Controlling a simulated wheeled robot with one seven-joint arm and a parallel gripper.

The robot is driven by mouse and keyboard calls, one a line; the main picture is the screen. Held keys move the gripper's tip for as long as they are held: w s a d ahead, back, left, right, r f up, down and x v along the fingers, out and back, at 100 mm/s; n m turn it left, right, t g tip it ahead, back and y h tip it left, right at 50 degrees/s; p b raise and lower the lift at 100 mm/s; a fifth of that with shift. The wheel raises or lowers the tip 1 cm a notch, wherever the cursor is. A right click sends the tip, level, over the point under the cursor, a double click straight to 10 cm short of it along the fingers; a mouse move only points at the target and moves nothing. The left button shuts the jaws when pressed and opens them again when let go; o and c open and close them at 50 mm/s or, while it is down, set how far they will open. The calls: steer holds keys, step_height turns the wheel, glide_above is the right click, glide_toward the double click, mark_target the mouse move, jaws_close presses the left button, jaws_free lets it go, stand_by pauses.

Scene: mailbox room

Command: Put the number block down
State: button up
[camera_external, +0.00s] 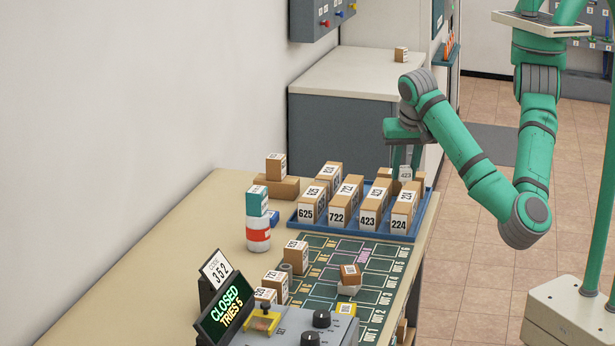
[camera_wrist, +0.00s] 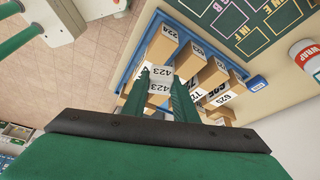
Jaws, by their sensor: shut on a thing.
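My gripper (camera_external: 404,158) is at the far right part of the blue tray (camera_external: 348,233), pointing down. In the wrist view its two fingers (camera_wrist: 168,92) are shut on a number block (camera_wrist: 160,76) with a white label reading 423. In the external view the held block (camera_external: 405,174) shows partly, behind the tray's rows. Its underside is hidden, so I cannot tell whether it touches the tray. The tray holds brown blocks in rows; the front ones read 625 (camera_external: 308,211), 722 (camera_external: 339,213), 423 (camera_external: 369,213) and 224 (camera_external: 401,218).
A sign reading CLOSED TRIES 5 (camera_external: 228,312) stands at the front.

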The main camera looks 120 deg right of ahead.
steer(key=w+d+f, duration=0.1)
steer(key=w+f, duration=0.1)
steer(key=w, duration=0.2)
steer(key=w+d+f, duration=0.1)
steer(key=w+f, duration=0.2)
steer(key=w+d+f, duration=0.1)
steer(key=w+f, duration=0.2)
steer(key=w, duration=0.1)
steer(key=shift+w+d+f, duration=0.1)
steer(key=shift+w+f, duration=0.1)
steer(key=shift+w, duration=0.15)
steer(key=shift+w+d+f, duration=0.2)
steer(key=shift+w+f, duration=0.3)
steer(key=shift+f, duration=0.05)
steer(key=shift+w+f, duration=0.2)
steer(key=shift+f, duration=1.55)
steer(key=shift+d+f, duration=0.1)
steer(key=shift+f, duration=0.05)
steer(key=o, duration=1)
steer(key=shift+o, duration=0.2)
